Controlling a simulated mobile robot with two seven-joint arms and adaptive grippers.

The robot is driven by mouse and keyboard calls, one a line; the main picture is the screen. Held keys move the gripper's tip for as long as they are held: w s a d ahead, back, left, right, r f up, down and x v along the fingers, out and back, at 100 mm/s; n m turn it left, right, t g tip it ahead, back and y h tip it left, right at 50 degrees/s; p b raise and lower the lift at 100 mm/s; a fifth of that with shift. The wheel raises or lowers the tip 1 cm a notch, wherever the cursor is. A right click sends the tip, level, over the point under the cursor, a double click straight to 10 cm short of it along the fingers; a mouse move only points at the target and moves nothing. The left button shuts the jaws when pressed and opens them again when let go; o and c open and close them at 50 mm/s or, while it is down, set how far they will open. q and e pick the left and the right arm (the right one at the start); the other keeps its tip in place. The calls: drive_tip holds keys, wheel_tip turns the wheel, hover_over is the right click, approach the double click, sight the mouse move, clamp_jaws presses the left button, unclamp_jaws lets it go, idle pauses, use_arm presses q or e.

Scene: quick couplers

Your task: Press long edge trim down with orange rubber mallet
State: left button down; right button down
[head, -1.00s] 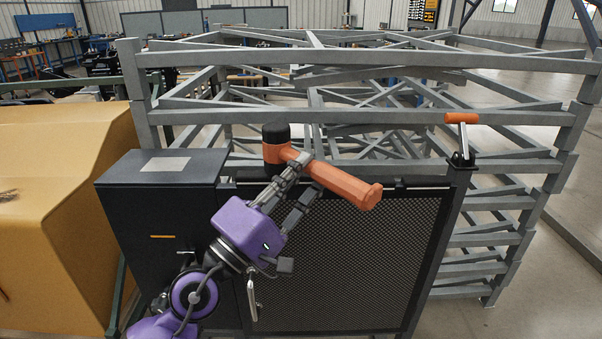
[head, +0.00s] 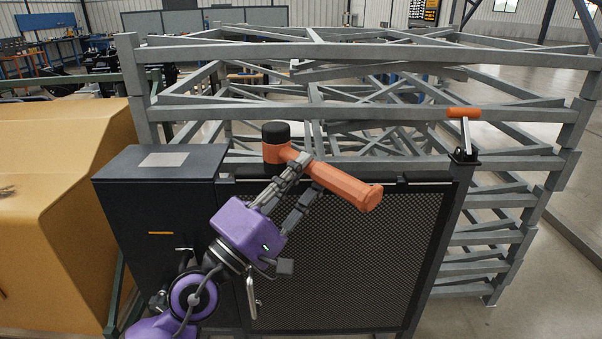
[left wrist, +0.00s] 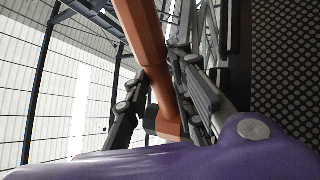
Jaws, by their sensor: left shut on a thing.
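The orange rubber mallet (head: 345,186) is in my left gripper (head: 304,166), which is shut on its handle near the head. The mallet's black-capped head (head: 276,132) points up at the left, and its thick grip end slopes down to the right. In the left wrist view the mallet's handle (left wrist: 146,45) runs between the fingers (left wrist: 165,90). A dark strip (head: 428,182) along the top edge of the mesh panel looks like the long edge trim; the mallet and fingers hide part of it. I cannot tell whether the mallet touches it. My right gripper is not in view.
A dark mesh panel (head: 350,265) stands below the mallet, with a black cabinet (head: 150,215) at its left. A lever with an orange handle (head: 464,113) stands at the panel's right corner. Grey stacked frames (head: 360,112) fill the space behind. A yellow housing (head: 55,215) is at far left.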

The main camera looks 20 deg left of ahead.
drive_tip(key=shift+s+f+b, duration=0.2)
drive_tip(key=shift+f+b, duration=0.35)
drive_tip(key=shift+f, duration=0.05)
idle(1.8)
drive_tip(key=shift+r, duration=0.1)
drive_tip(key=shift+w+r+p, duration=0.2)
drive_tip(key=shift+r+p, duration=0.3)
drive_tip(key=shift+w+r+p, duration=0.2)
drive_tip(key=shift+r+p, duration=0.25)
drive_tip(key=shift+p, duration=0.05)
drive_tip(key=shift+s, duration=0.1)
